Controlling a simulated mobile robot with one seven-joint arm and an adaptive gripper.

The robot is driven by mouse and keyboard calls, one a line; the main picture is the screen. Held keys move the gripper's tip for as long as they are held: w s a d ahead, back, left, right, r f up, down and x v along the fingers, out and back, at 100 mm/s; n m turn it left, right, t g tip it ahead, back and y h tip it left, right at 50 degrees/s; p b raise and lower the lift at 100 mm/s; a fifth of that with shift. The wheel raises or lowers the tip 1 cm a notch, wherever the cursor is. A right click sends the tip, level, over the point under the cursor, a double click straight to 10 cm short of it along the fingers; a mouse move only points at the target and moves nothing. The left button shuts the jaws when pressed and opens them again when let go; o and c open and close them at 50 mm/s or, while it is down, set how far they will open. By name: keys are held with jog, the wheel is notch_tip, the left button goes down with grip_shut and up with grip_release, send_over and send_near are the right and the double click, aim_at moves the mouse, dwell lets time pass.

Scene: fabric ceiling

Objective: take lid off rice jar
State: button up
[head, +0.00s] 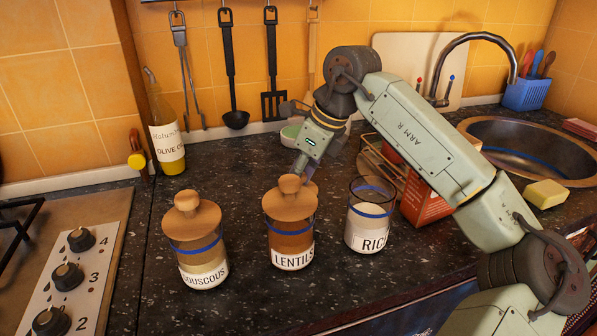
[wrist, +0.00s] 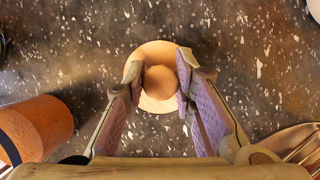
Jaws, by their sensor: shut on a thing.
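The rice jar (head: 368,222) stands upright on the counter with its top open, white contents inside and a blue band. My gripper (wrist: 161,80) is shut on the knob of a round wooden lid (wrist: 157,48), seen from above over the dark counter. In the head view my gripper (head: 304,168) is behind the lentils jar (head: 291,240), left of the rice jar.
The couscous jar (head: 198,250), lidded, stands at the left. A wire rack (head: 380,165) and an orange-red box (head: 425,205) are behind the rice jar. An olive oil bottle (head: 168,135) stands at the back left. The sink (head: 530,140) is at the right.

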jog(key=shift+f+b, duration=0.55)
jog(key=shift+f, duration=0.05)
dwell(0.3)
jog(key=o, duration=1)
jog(key=shift+o, duration=0.2)
jog(key=o, duration=0.5)
jog(key=shift+o, duration=0.2)
jog(key=shift+r, duration=0.1)
jog(key=shift+r+p, duration=2.4)
jog(key=shift+r, duration=1.1)
